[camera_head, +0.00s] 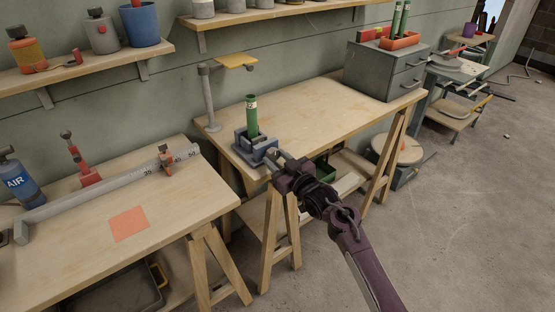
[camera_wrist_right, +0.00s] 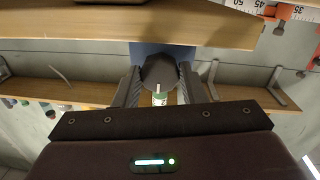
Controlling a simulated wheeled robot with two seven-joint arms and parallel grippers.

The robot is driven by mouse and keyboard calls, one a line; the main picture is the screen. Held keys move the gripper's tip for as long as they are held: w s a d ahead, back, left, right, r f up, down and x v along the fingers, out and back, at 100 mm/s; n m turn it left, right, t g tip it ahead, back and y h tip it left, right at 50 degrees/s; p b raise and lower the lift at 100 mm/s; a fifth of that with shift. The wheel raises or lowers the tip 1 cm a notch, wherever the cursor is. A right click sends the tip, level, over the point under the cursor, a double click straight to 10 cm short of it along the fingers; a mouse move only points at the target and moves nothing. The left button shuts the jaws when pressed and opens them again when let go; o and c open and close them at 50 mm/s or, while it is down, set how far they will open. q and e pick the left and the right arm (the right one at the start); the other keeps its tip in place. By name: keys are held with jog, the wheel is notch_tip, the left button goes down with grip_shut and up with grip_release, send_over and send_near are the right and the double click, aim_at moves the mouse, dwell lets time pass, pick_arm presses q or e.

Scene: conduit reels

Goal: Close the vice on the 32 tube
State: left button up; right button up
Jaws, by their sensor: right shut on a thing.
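The green 32 tube (camera_head: 252,118) stands upright in the blue-grey vice (camera_head: 256,149) at the front left corner of the middle bench. Whether the jaws press on the tube cannot be told. My right gripper (camera_head: 278,162) reaches the front of the vice from the lower right. In the right wrist view my gripper (camera_wrist_right: 159,88) has its fingers on either side of a dark round knob (camera_wrist_right: 160,70), shut on it. Part of the blue vice (camera_wrist_right: 178,54) shows behind the knob. My left gripper is not in view.
A post with a yellow plate (camera_head: 236,61) stands behind the vice. A grey drawer cabinet (camera_head: 383,71) is at the bench's right end. The left bench (camera_head: 75,225) carries a ruler rail (camera_head: 105,191) and an orange square. The middle bench top is mostly clear.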

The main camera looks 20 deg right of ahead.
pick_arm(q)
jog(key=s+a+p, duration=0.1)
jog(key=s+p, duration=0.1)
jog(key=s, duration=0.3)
pick_arm(e)
jog(key=shift+r+m, duration=0.25)
jog(key=shift+m, duration=0.95)
jog(key=shift+m+p, duration=0.9)
jog(key=shift+p, duration=0.05)
jog(key=m+p, duration=0.3)
jog(key=m, duration=0.1)
jog(key=shift+g, duration=0.4)
jog(key=m+p, duration=0.3)
jog(key=m, duration=0.2)
jog(key=shift+r+y, duration=0.1)
jog(key=shift+y, duration=0.2)
jog(key=m+p, duration=0.3)
jog(key=m, duration=0.2)
jog(key=shift+m, duration=0.3)
pick_arm(q)
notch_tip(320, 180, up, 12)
jog(key=p, duration=0.1)
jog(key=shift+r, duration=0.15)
pick_arm(e)
jog(key=m+y, duration=0.1)
jog(key=m, duration=0.3)
jog(key=shift+m, duration=0.3)
